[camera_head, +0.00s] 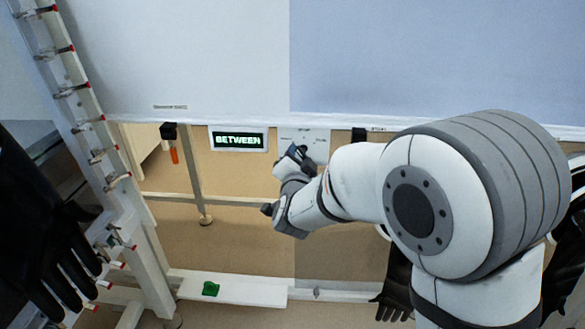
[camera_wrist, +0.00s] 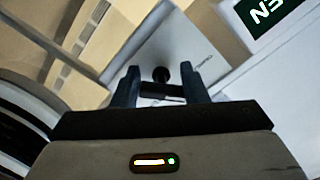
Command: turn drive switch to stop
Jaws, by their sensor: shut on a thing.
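The drive switch is a dark knob on a pale panel (camera_head: 318,136) under the white cabinet front. In the wrist view the black knob (camera_wrist: 161,75) stands between my fingers, with a dark bar across below it. My gripper (camera_head: 298,152) reaches up to the panel from below and is shut on the switch; in the wrist view its two dark fingers (camera_wrist: 161,88) flank the knob. A small display (camera_head: 239,140) left of the panel reads "BETWEEN" in green; part of it shows at the wrist view's upper right. The panel's markings are too small to read.
An orange-handled item (camera_head: 173,146) hangs left of the display. A white rail with red-tipped pegs (camera_head: 90,130) slants down the left side. Black gloves (camera_head: 50,235) hang at far left and lower right. A green object (camera_head: 210,288) lies on a white ledge below.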

